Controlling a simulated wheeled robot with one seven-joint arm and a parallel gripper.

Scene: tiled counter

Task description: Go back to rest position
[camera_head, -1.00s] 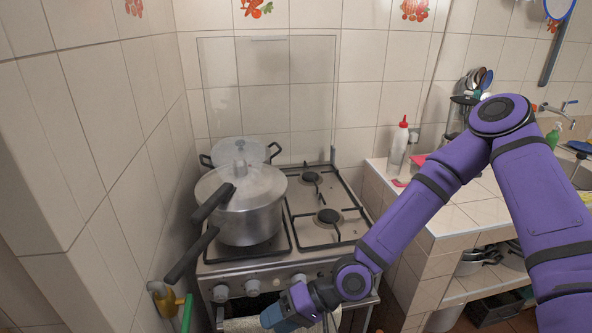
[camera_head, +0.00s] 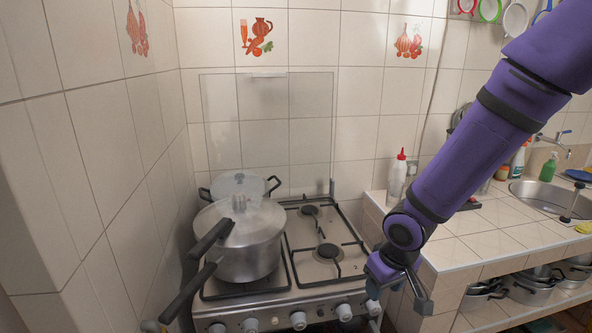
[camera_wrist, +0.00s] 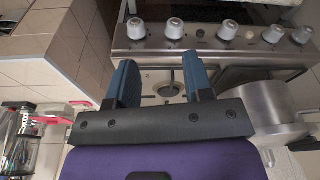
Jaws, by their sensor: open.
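My gripper (camera_head: 398,290) hangs at the lower right of the stove in the head view, in front of the gap between stove and tiled counter. In the wrist view my gripper (camera_wrist: 157,65) shows two blue fingers spread apart with nothing between them. The purple arm (camera_head: 470,160) reaches down to it from the upper right. The fingers touch nothing that I can see.
The stove (camera_head: 350,262) carries a lidded pressure cooker (camera_head: 250,260) with dark handles jutting toward the front left, and another pot (camera_head: 262,184) behind. A red-capped bottle (camera_head: 397,178) stands on the tiled counter (camera_head: 500,215). Pots (camera_head: 530,290) sit on the shelf beneath.

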